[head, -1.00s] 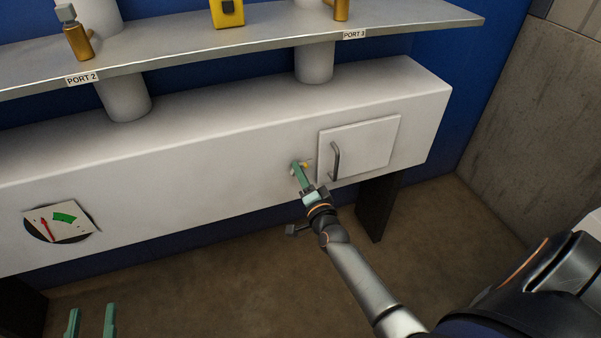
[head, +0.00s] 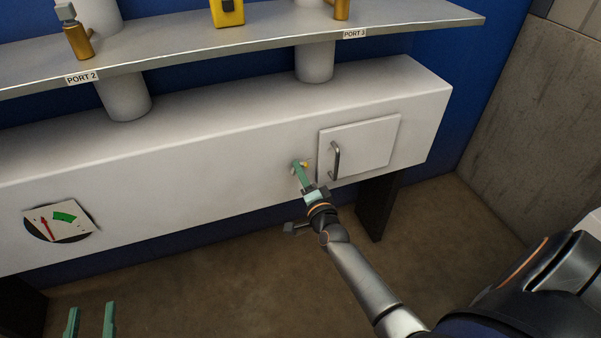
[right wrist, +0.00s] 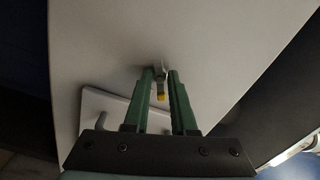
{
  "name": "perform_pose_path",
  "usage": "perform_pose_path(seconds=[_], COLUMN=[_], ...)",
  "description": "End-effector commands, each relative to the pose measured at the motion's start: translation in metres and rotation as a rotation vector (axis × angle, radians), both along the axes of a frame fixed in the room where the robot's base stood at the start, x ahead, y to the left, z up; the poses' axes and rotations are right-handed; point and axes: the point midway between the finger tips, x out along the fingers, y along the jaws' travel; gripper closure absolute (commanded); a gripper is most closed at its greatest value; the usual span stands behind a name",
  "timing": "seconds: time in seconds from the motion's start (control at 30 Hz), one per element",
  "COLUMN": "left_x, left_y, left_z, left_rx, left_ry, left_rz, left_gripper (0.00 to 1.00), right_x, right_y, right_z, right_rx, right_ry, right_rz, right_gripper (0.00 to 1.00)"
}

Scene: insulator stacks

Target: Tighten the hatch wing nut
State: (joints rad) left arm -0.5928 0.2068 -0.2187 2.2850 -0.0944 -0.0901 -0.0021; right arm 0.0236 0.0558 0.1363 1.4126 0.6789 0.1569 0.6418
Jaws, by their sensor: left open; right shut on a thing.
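The hatch (head: 368,150) is a closed white panel with a metal handle (head: 336,160), on the front of the white box (head: 220,150). The wing nut (head: 304,165), a small piece with a yellow part, sits just left of the hatch and is mostly hidden by the fingers. In the right wrist view the wing nut (right wrist: 160,88) shows between the fingertips. My right gripper (head: 297,164) is shut on it, its green fingers (right wrist: 159,75) on either side. My left gripper (head: 90,318) is open and empty at the lower left, with only its fingertips in view.
A gauge (head: 58,222) with a red needle and green band is on the box's left front. A grey shelf (head: 200,50) above carries a yellow device (head: 227,12) and brass fittings (head: 78,42). A concrete wall (head: 540,110) stands at the right. The floor in front is clear.

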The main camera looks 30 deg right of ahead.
Motion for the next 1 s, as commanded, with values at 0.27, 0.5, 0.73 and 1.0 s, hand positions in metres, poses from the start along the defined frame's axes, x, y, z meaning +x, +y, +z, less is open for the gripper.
perform_pose_path(seconds=[0.27,0.5,0.73,1.0], left_x=[0.0,0.0,0.0,0.0], left_y=[0.0,0.0,0.0,0.0], left_z=[0.0,0.0,0.0,-0.003], left_rx=[0.0,0.0,0.0,0.0], left_ry=[-0.001,-0.001,-0.001,0.027], left_rz=[0.0,0.0,0.0,0.002], left_gripper=[0.5,0.5,0.5,0.5], right_x=[0.0,0.0,0.0,-0.01], right_y=[0.001,0.001,0.001,0.003], right_z=[0.001,0.001,0.0,0.0], right_rx=[0.0,0.0,0.0,0.0], right_ry=[-0.002,-0.002,0.0,0.001], right_rz=[0.001,0.002,0.0,0.001], right_gripper=[1.0,0.66,0.56,0.56])
